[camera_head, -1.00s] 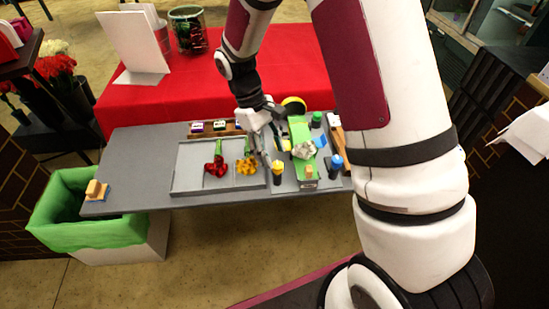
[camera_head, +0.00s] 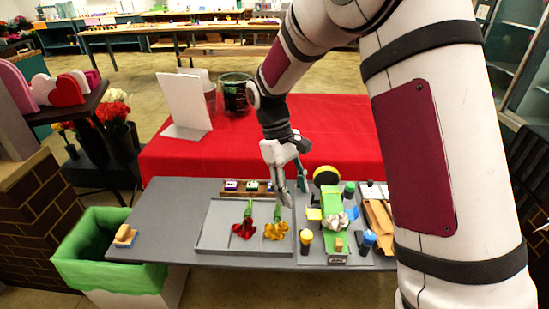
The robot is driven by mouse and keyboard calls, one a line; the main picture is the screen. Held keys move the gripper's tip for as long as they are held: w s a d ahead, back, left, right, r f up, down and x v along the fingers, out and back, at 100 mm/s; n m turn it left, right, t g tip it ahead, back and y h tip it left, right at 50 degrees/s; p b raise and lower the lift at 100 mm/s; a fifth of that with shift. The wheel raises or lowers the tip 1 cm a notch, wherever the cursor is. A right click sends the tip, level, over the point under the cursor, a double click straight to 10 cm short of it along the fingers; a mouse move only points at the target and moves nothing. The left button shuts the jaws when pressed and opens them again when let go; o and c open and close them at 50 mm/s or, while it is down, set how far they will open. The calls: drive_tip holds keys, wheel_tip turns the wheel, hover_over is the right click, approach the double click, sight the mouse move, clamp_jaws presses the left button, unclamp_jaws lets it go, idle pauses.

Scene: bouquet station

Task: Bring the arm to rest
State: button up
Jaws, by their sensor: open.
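My arm reaches in from the right and crosses the view. My gripper (camera_head: 292,188) hangs over the grey table (camera_head: 165,210) near the back right corner of the grey tray (camera_head: 217,240), fingers pointing down. Its fingers are apart and I see nothing held between them. A red flower (camera_head: 243,231) and a yellow-orange flower (camera_head: 276,231) lie in the tray, in front of the gripper. A green stand (camera_head: 333,207) with a whitish bundle (camera_head: 336,221) is right of the gripper. The height of the fingertips above the table is hard to tell.
A yellow-capped bottle (camera_head: 305,240) and a blue-capped bottle (camera_head: 367,241) stand at the table's front right. A green-lined bin (camera_head: 100,265) is at the left. A red-covered table (camera_head: 340,125) lies behind, holding a white board (camera_head: 186,102) and a dark glass vase (camera_head: 235,92).

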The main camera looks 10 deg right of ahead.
drive_tip(key=s+d+r+m+t+y, duration=0.1)
drive_tip(key=s+r+t, duration=0.1)
drive_tip(key=s+r, duration=0.3)
drive_tip(key=s+d+r+m+t, duration=0.1)
drive_tip(key=s+r+m+t, duration=0.15)
drive_tip(key=r, duration=0.55)
drive_tip(key=s+d+r+m+t+y, duration=0.1)
drive_tip(key=s+r+t, duration=0.3)
drive_tip(key=s, duration=1)
drive_tip(key=shift+r+m, duration=0.55)
drive_tip(key=shift+m, duration=0.3)
